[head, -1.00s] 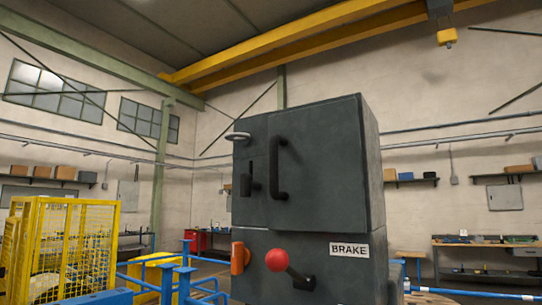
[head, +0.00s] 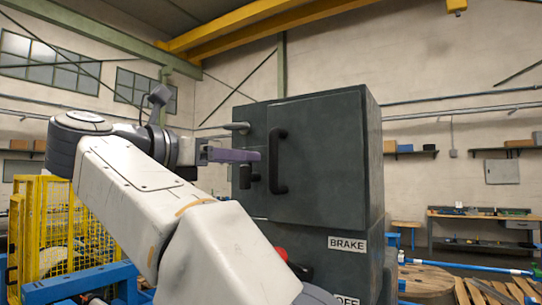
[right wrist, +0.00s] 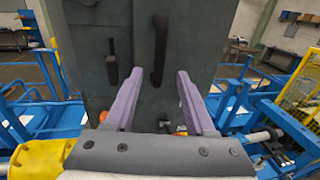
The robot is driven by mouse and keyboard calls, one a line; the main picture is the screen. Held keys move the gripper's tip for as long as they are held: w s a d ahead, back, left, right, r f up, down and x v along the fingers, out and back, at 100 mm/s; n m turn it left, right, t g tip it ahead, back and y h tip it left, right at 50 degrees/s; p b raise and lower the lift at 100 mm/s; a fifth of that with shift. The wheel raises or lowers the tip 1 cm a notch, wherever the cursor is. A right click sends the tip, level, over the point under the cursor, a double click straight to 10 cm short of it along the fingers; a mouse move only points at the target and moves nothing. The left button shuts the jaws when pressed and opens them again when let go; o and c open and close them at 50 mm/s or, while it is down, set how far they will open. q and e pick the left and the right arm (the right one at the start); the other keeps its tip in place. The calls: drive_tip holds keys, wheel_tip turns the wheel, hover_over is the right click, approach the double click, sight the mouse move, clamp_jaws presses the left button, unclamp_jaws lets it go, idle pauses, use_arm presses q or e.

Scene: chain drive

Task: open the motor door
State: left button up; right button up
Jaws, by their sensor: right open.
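The motor door (head: 325,150) is the dark grey upper front of a tall cabinet and looks shut. It carries a black vertical bar handle (head: 277,160). A small black latch lever (head: 247,178) sits left of the handle. My right gripper (head: 259,156) is open, its purple fingers pointing at the cabinet front beside the latch. In the right wrist view, the handle (right wrist: 159,48) appears between the two fingertips (right wrist: 157,74) and beyond them. The latch lever (right wrist: 112,62) is left of the left finger. Nothing is held. My left gripper is not in view.
The red brake knob (head: 281,253) is partly hidden behind my right arm, below the door, near the BRAKE label (head: 347,243). A light round-ended fitting (head: 237,127) juts out at the cabinet's upper left. Blue rails (right wrist: 225,100) and a yellow cage (head: 75,225) stand around.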

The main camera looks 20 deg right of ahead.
sight(270, 159)
drive_tip(key=p+x, duration=0.2)
drive_tip(key=x, duration=0.6)
drive_tip(key=shift+w+d+r, duration=0.1)
drive_tip(key=shift+d+r, duration=0.05)
drive_tip(key=shift+d, duration=0.2)
drive_tip(key=shift+w+d+p, duration=0.25)
drive_tip(key=shift+d+p, duration=0.1)
drive_tip(key=shift+d, duration=0.15)
clamp_jaws()
idle(0.5)
